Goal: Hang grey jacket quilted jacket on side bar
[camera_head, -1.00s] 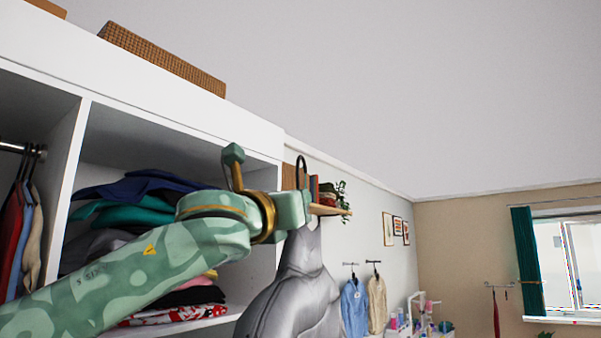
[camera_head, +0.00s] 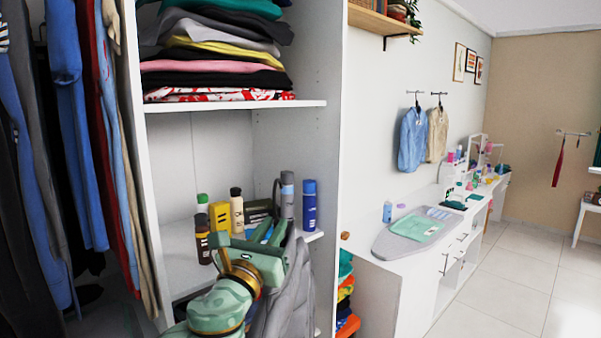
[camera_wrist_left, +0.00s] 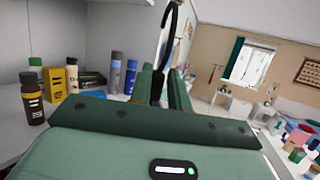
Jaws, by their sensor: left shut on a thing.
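The grey quilted jacket (camera_head: 290,290) hangs below my left gripper (camera_head: 272,232), low in front of the wardrobe. My left gripper is shut on its dark hanger, and the curved hook (camera_head: 277,190) stands up above the fingers. In the left wrist view the hook (camera_wrist_left: 166,30) rises from between the green fingers (camera_wrist_left: 161,84); the jacket is not seen there. Small wall bars (camera_head: 415,93) on the white side wall hold a blue jacket (camera_head: 412,138) and a beige jacket (camera_head: 437,135). Another bar (camera_head: 574,133) on the beige wall carries a red item. My right gripper is not in view.
Bottles and boxes (camera_head: 237,212) stand on a wardrobe shelf close behind my left gripper. Folded clothes (camera_head: 215,65) fill the shelf above. The tiled floor (camera_head: 520,275) at right is clear.

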